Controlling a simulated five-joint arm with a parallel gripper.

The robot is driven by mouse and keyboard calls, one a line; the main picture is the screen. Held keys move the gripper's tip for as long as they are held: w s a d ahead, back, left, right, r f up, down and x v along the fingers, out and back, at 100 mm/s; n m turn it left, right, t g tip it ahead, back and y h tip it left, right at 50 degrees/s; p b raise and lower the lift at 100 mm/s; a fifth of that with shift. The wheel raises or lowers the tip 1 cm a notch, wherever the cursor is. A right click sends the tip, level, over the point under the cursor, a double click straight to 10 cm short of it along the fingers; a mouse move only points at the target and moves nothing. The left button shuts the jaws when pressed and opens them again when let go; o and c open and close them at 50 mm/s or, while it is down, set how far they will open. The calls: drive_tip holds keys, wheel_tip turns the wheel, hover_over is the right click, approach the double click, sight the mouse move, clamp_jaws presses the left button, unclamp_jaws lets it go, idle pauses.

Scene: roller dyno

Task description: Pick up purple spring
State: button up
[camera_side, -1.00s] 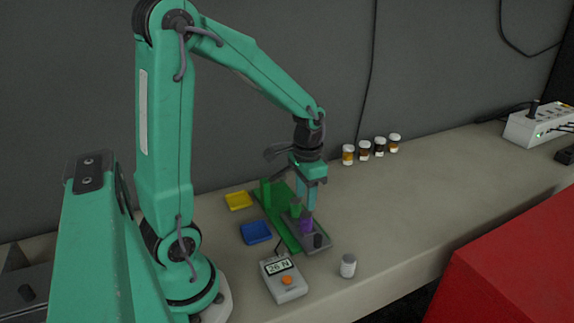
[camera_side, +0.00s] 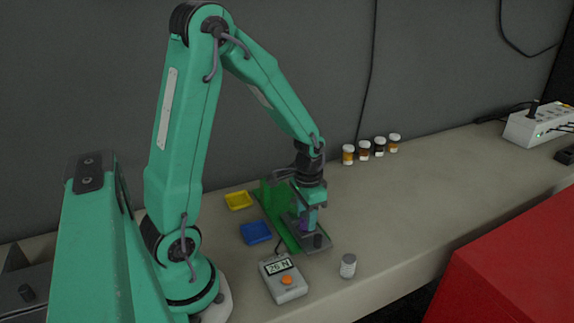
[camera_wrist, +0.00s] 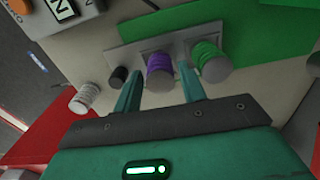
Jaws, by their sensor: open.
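The purple spring (camera_wrist: 160,68) stands on the grey plate (camera_wrist: 120,54) of the green fixture. It shows in the wrist view between the two fingers of my gripper (camera_wrist: 158,82), one finger on each side. My gripper (camera_side: 306,222) is open and low over the plate in the side view. There the purple spring (camera_side: 303,225) is mostly hidden by the fingers. A green spring (camera_wrist: 207,56) stands beside the purple one, just outside the right finger in the wrist view. Whether a finger touches either spring cannot be told.
A short black post (camera_side: 318,241) stands at the plate's front edge. Several capped jars (camera_side: 365,149) stand behind.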

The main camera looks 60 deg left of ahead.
drive_tip(key=shift+f, duration=0.35)
drive_tip(key=shift+c, duration=0.4)
drive_tip(key=c, duration=0.7)
drive_tip(key=shift+r, duration=0.2)
drive_tip(key=shift+r, duration=0.45)
wheel_tip(320, 180, up, 3)
drive_tip(key=shift+f, duration=0.1)
drive_tip(key=s+d+r, duration=0.1)
drive_tip(key=d+r, duration=0.1)
drive_tip(key=d, duration=0.1)
drive_tip(key=s+d+r, duration=0.1)
drive_tip(key=d+r, duration=0.1)
drive_tip(key=d, duration=0.2)
drive_tip(key=s+d+r, duration=0.1)
drive_tip(key=d+r, duration=0.2)
drive_tip(key=d, duration=0.1)
drive_tip(key=shift+d, duration=0.15)
